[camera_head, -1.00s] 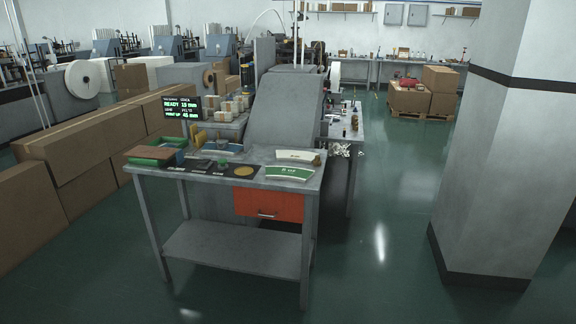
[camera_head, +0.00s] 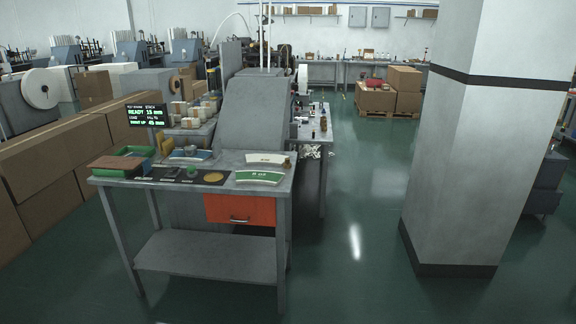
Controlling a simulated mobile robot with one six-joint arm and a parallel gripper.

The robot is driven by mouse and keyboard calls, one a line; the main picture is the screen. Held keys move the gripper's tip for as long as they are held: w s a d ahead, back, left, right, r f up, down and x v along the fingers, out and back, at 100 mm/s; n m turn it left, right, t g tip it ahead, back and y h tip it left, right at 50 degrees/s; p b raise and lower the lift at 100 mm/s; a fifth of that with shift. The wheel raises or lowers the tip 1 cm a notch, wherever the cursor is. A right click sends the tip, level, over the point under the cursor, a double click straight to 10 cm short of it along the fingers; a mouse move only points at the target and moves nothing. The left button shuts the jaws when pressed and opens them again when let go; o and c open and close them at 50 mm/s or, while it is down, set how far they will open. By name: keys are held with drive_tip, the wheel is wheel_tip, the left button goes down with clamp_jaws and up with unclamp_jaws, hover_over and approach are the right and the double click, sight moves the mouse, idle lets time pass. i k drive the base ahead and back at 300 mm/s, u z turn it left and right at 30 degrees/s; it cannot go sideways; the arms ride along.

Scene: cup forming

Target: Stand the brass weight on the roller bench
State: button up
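A round, flat, gold-coloured piece (camera_head: 213,177) lies on a dark mat on the near steel table (camera_head: 180,207). A small upright yellowish piece (camera_head: 167,147) stands at that table's back edge. A small brown upright thing (camera_head: 323,122) stands on the narrow side bench (camera_head: 312,134) behind, to the right. I cannot tell which, if any, is the brass weight. No rollers can be made out, so I cannot tell which surface is the roller bench. My gripper is not in view.
A display (camera_head: 139,115) stands at the near table's back left. A green tray (camera_head: 122,163) and printed fans (camera_head: 258,177) lie on the table. Large cartons (camera_head: 40,165) line the left. A thick pillar (camera_head: 450,170) stands at right. Open green floor (camera_head: 365,200) lies between table and pillar.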

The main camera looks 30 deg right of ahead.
sight(313, 128)
drive_tip(key=z, duration=0.25)
drive_tip(key=i, duration=1)
drive_tip(key=u, duration=0.25)
